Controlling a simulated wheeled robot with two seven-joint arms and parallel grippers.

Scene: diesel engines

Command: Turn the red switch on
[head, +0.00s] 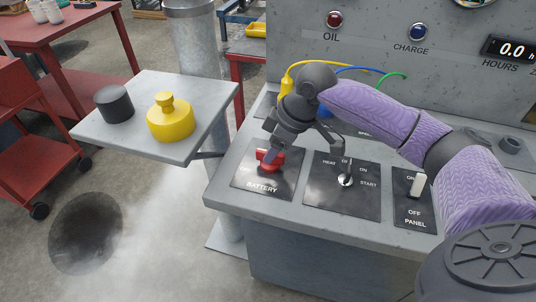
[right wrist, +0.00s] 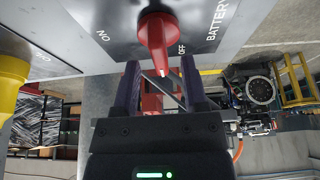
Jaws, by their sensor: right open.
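The red switch (head: 270,160) is a rotary handle on the black BATTERY plate (head: 252,183) of the grey console. In the right wrist view the red switch (right wrist: 157,38) lies just beyond the fingertips, roughly in line with the gap between them. Its handle points towards the gripper, close to the OFF label; ON is printed to the left. My right gripper (head: 272,146) is open and reaches down to the switch from above, partly covering it. Its two fingers show apart in the wrist view (right wrist: 160,72). I cannot tell whether a finger touches the handle. My left gripper is not in view.
Right of the switch are a START plate with a silver lever (head: 345,179) and a PANEL plate with a white toggle (head: 418,185). Coloured cables lie behind my gripper.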

